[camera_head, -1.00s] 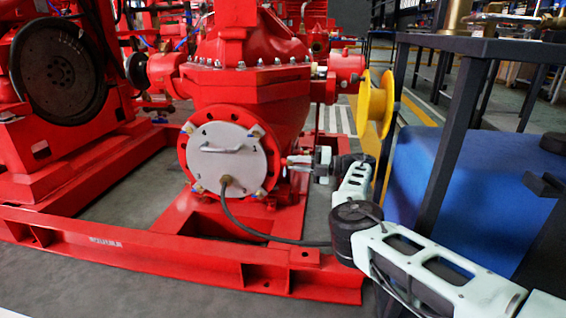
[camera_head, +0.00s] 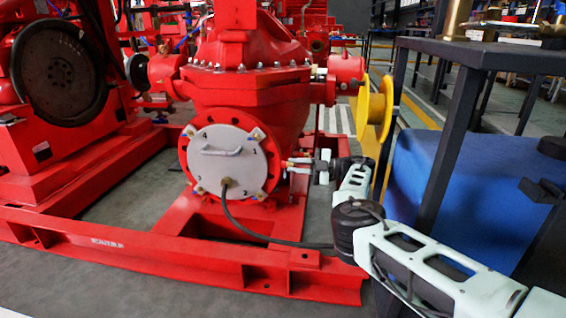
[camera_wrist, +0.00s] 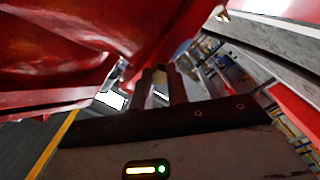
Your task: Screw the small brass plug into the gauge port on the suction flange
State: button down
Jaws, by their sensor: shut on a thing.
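The red suction flange (camera_head: 184,160) on the pump carries a round grey cover plate (camera_head: 215,172) with a handle and brass clamps at its rim. My gripper (camera_head: 289,162) points left, with its fingertips at the right side of the flange neck. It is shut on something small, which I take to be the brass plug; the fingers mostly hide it. In the wrist view my gripper (camera_wrist: 156,80) shows its dark fingers close together beside red casing. The gauge port cannot be made out, so I cannot tell whether the plug touches it.
A black hose (camera_head: 252,232) runs from the cover plate towards my arm. The red base frame (camera_head: 190,262) lies below. A yellow wheel (camera_head: 375,110) stands just behind my wrist. A dark bench (camera_head: 470,48) and blue box (camera_head: 425,185) stand right.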

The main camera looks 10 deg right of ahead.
jog(key=shift+a+r+m+p, duration=0.15)
jog(key=shift+a+m+p, duration=0.25)
jog(key=shift+m+p, duration=1)
jog(key=shift+p, duration=0.6)
jog(key=shift+s, duration=0.1)
jog(key=c, duration=1.3)
grip_release()
jog(key=shift+d, duration=0.1)
